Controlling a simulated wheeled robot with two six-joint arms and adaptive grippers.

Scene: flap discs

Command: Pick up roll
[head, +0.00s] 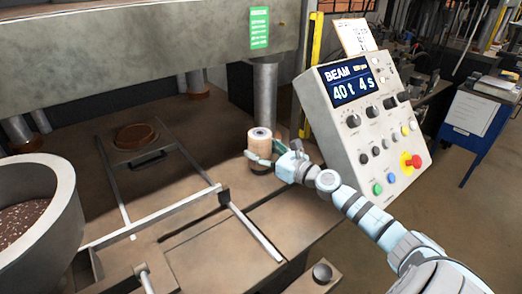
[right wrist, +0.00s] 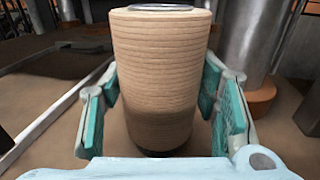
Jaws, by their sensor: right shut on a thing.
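The roll (head: 261,136) is a tan, ribbed upright cylinder with a pale top and a dark centre, near the right side of the press table in the head view. It fills the middle of the right wrist view (right wrist: 158,62). My right gripper (head: 263,154) is shut on the roll, with one teal-padded finger on each side of it. The roll's lower end is dark, and I cannot tell whether it rests on the table or is just off it. My left gripper is not in view.
A control panel (head: 356,118) reading "BEAM 40 t 4 s" stands right of the roll. A steel column (head: 264,90) rises behind it. A round bowl (head: 62,177) with speckled brown material is at the left. Metal rails (head: 150,217) cross the table (head: 205,254).

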